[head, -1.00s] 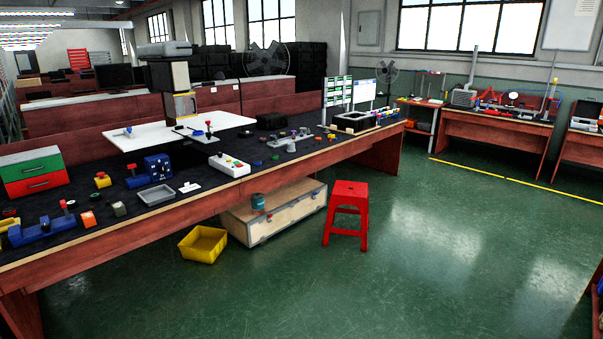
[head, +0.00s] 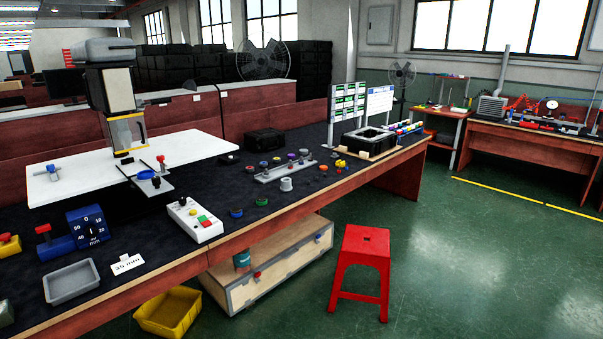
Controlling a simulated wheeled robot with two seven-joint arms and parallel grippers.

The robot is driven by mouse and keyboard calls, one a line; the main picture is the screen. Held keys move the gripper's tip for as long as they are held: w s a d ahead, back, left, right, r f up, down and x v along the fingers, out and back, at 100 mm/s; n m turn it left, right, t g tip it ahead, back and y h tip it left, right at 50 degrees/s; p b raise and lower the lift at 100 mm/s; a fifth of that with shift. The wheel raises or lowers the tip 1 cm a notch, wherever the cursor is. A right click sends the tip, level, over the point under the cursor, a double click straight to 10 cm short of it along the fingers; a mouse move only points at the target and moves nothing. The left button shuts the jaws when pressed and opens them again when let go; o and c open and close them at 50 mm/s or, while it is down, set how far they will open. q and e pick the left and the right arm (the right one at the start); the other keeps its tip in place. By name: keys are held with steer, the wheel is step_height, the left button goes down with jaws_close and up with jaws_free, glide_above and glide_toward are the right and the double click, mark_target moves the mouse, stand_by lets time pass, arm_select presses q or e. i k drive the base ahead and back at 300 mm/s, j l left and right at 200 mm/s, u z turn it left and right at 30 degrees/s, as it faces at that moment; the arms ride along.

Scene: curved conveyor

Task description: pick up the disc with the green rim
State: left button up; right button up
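A small dark disc with a green rim (head: 262,202) lies on the dark bench top, near the front edge. A similar disc with a blue rim (head: 236,212) lies just to its left, apart from it. A small grey cylindrical part (head: 286,184) stands to its right. Behind it a light rack (head: 270,178) carries several small coloured pieces, too small to tell apart fully. Neither of my grippers is in view.
A white button box (head: 186,226) stands left of the discs. A blue gauge (head: 88,226), a grey tray (head: 68,284) and a "25 mm" card (head: 126,264) are further left. A red stool (head: 362,262) and yellow bin (head: 168,312) stand on the floor; open floor lies right.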

mark_target(261, 201)
steer(key=i+l+u, duration=0.1)
steer(key=i+u, duration=0.25)
steer(key=i, duration=0.2)
steer(key=i+l+u, duration=0.3)
steer(key=i, duration=0.2)
steer(key=i+l+u, duration=0.35)
steer(key=i, duration=0.15)
